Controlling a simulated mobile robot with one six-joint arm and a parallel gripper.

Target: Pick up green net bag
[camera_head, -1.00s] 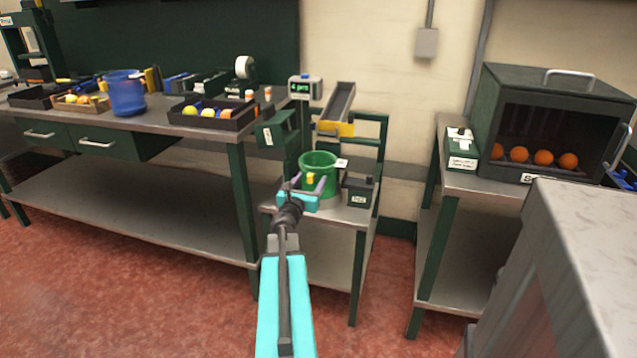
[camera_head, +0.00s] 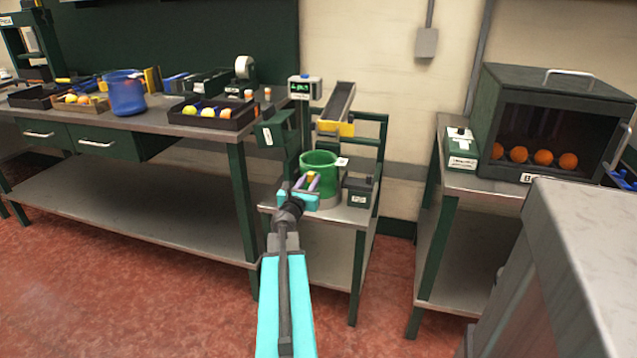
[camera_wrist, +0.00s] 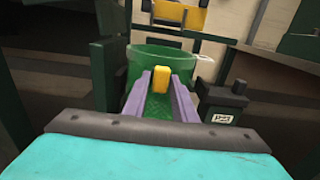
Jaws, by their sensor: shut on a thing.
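The green net bag (camera_head: 320,161) is a round, open-topped green container on the small metal stand below the chute. In the wrist view the green net bag (camera_wrist: 143,62) fills the middle, with a yellow tab (camera_wrist: 161,76) on its near side. My gripper (camera_head: 311,180) has its purple fingers closed on this tab, one on each side. In the wrist view my gripper (camera_wrist: 160,84) reaches straight forward to the bag. The bag stands upright. Its underside is hidden from clear view.
A chute (camera_head: 338,103) with a yellow end stands above and behind the bag. A small dark labelled box (camera_head: 357,193) is close on its right. A dark cabinet with oranges (camera_head: 545,125) stands farther right. A long workbench (camera_head: 165,122) with trays is on the left.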

